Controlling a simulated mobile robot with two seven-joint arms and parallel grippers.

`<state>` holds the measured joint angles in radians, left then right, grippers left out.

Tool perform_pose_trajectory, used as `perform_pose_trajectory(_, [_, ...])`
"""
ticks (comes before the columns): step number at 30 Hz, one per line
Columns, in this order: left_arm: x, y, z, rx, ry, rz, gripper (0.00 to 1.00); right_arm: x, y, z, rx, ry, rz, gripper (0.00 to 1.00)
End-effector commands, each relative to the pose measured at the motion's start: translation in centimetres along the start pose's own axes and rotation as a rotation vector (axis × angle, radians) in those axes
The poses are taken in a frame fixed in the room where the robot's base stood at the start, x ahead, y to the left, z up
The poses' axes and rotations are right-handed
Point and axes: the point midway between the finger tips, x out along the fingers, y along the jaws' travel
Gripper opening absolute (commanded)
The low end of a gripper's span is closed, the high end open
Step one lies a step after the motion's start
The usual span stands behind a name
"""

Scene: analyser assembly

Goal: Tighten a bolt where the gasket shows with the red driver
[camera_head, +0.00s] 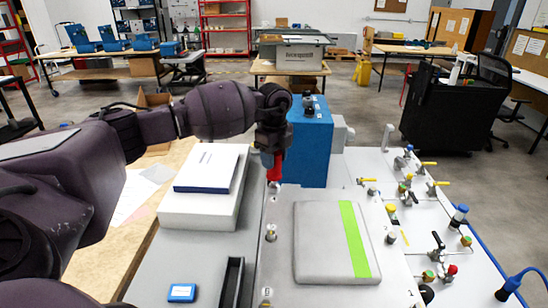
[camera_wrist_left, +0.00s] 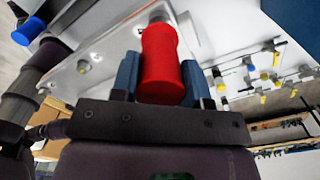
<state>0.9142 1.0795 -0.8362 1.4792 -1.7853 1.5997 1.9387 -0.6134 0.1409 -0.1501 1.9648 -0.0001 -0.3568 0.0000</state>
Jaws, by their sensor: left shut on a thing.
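My left gripper (camera_head: 271,152) is shut on the red driver (camera_head: 275,168) and holds it upright over the far left corner of the light grey plate (camera_head: 285,197). The driver's lower end is near a bolt (camera_head: 273,187); I cannot tell whether they touch. In the left wrist view the red driver (camera_wrist_left: 163,62) sits between the blue fingers of the gripper (camera_wrist_left: 160,80). Another bolt (camera_head: 270,232) stands on the plate's left side, and more bolts (camera_head: 391,237) are at its right side. No gasket can be made out clearly. My right gripper is not in view.
A grey pad with a green stripe (camera_head: 320,240) lies on the plate. A white box with a book (camera_head: 206,168) stands to the left. A blue cabinet (camera_head: 310,140) is behind the driver. Valves with yellow handles (camera_head: 430,163) stand at the right.

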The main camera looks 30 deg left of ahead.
Motion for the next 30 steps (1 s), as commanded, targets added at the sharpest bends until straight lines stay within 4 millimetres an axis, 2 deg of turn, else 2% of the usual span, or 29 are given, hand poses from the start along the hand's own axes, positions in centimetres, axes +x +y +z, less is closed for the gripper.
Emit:
perform_pose_trajectory(5, [0.0,0.0,0.0,0.111,0.0,-0.002,0.0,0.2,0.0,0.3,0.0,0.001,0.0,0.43])
perform_pose_trajectory(27, [0.1,-0.1,-0.1,0.879,-0.001,-0.003,0.0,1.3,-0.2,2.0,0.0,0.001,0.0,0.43])
perform_pose_trajectory(28, [0.1,-0.1,-0.1,0.896,-0.001,-0.003,0.43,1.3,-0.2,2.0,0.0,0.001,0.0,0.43])
perform_pose_trajectory(30, [0.0,-0.1,-0.1,0.889,0.0,-0.003,0.54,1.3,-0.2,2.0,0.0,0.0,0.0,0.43])
